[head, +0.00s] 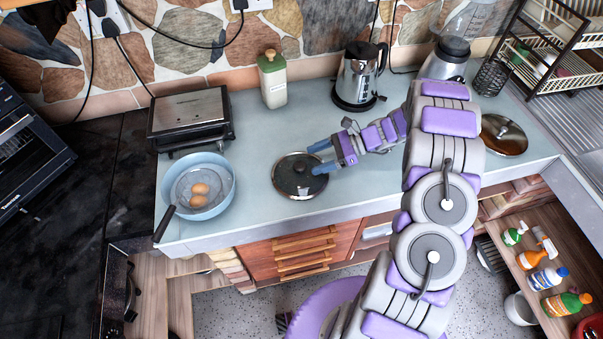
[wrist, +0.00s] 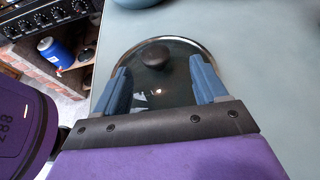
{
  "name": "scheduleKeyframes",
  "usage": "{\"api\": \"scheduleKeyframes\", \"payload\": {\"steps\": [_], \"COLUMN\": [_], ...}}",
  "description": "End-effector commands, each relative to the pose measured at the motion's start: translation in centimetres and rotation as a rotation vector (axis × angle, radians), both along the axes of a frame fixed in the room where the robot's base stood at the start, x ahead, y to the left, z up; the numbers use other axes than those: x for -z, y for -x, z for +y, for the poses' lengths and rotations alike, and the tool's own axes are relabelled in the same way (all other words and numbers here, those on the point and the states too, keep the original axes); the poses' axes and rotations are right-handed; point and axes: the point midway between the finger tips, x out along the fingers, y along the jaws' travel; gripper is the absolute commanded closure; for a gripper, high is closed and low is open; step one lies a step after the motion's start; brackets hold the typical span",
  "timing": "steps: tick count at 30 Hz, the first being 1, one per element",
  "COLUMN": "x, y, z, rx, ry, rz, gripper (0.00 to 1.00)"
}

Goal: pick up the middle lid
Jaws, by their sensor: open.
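The middle lid (head: 290,178) is a dark glass disc with a metal rim and a dark round knob, lying on the pale blue counter. It also shows in the wrist view (wrist: 152,92), with its knob beyond the fingertips. My gripper (head: 319,159) is open, its two blue fingers reaching over the right side of the lid. In the wrist view my gripper (wrist: 161,74) has its fingers spread to either side, with the knob between them but farther out. I cannot tell whether the fingers touch the glass. Nothing is held.
A grill (head: 190,118), a green-topped canister (head: 273,80) and a kettle (head: 358,78) stand behind. A brown lid (head: 503,136) lies at right, beyond my arm. The counter around the middle lid is clear.

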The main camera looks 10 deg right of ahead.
Motion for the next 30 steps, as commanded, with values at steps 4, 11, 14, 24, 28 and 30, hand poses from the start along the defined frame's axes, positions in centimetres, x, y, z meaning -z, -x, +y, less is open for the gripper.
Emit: {"api": "scheduleKeyframes", "payload": {"steps": [4, 11, 14, 24, 28, 30], "x": [1.2, 1.7, 1.7, 1.6, 1.7, 1.7], "y": [0.4, 0.2, 0.2, 0.2, 0.1, 0.1], "z": [2.2, 3.8, 3.8, 3.8, 3.8, 3.8], "rx": [-0.002, 0.0, 0.001, 0.0, 0.0, -0.001], "ry": [0.004, 0.001, 0.001, 0.001, 0.002, 0.003], "rz": [0.002, 0.0, 0.0, -0.001, -0.001, 0.001], "gripper": [0.28, 0.28, 0.28, 0.5, 0.63, 0.69]}}
